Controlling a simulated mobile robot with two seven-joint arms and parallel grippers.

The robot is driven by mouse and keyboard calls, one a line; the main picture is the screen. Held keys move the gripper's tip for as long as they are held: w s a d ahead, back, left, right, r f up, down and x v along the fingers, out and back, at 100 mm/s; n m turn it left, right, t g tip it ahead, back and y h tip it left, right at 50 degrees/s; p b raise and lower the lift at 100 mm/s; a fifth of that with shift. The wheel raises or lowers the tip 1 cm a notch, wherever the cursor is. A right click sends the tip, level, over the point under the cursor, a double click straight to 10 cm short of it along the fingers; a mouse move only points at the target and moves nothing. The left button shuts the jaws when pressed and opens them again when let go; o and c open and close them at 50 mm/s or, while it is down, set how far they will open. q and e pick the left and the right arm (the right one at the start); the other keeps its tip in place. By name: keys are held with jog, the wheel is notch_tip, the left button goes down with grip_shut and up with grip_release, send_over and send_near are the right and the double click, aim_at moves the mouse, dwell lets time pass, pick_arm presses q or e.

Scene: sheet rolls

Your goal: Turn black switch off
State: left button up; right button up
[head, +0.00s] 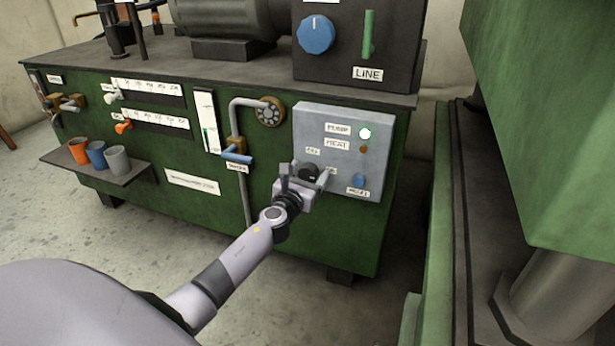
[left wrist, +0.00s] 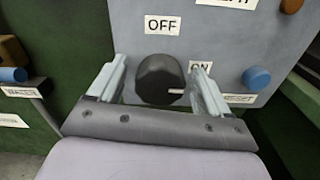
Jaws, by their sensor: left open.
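The black switch (head: 312,172) is a round knob low on the grey control panel (head: 312,125). In the left wrist view the black switch (left wrist: 158,78) sits between my left gripper's two fingers, with room on both sides. Its white mark points right, just below the ON label (left wrist: 200,67); the OFF label (left wrist: 163,25) is above the knob. My left gripper (head: 304,176) is open in front of the panel and partly hides the switch and labels in the head view. I cannot tell whether the fingertips reach around the knob. My right gripper is not in view.
A blue reset button (left wrist: 256,78) is right of the switch. A blue-handled valve (head: 237,157) and pipe are left of the panel. A large green machine (head: 545,120) stands close on the right. Cups stand on a shelf at left.

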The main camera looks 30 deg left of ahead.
pick_arm(q)
jog(key=c, duration=1)
